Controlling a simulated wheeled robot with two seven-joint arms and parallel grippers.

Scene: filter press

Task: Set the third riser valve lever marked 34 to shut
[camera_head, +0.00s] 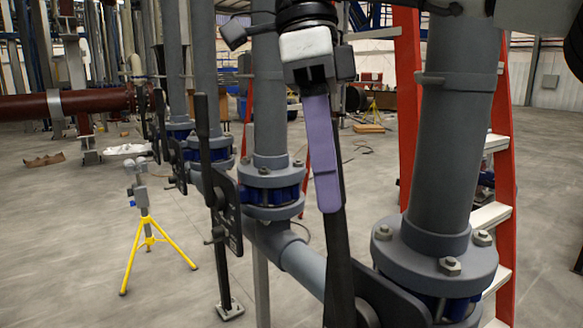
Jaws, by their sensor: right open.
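The nearest valve lever is a long dark bar with a purple grip (322,150). It stands nearly upright, leaning slightly, beside the large front riser pipe (455,130). My right gripper (315,76) comes down from the top edge and is open. Its fingers are at the top end of the purple grip; I cannot tell whether they touch it. A black lever (203,130) stands upright on the riser valve further back, with a dark plate (228,212) at its foot. I cannot read the number 34 on any lever. My left gripper is not in view.
More grey risers with blue valves (268,195) run back to the left. A red ladder (408,85) stands behind the front riser. A yellow tripod (147,235) stands at left.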

